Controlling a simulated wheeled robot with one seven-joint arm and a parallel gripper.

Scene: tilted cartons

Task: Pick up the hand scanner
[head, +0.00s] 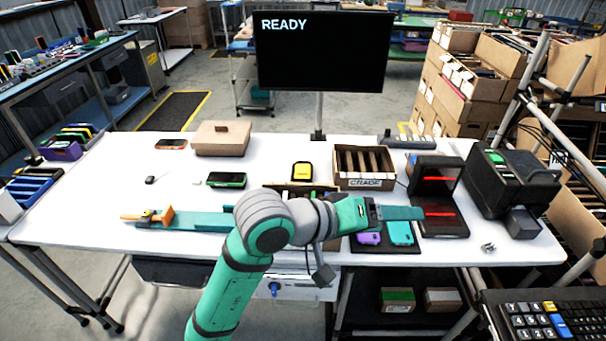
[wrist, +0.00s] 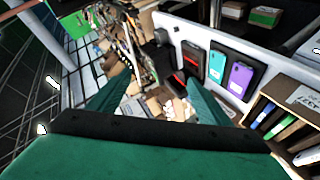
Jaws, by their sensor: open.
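An orange hand-held tool (head: 155,216), which looks like the hand scanner, lies at the left front of the white table, by the end of a flat teal strip (head: 205,217). It is small here, and I cannot make out its details. I do not see it in the wrist view. My gripper (head: 405,213) is far to its right, above the right front of the table. In the wrist view my gripper (wrist: 155,98) has its two teal fingers spread apart with nothing between them.
Purple (head: 369,238) and teal (head: 400,233) phones lie on a dark mat below my gripper. A slotted cardboard box (head: 364,181), a card reader-like black device (head: 437,180) and a bulky black machine (head: 510,180) stand behind and right.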

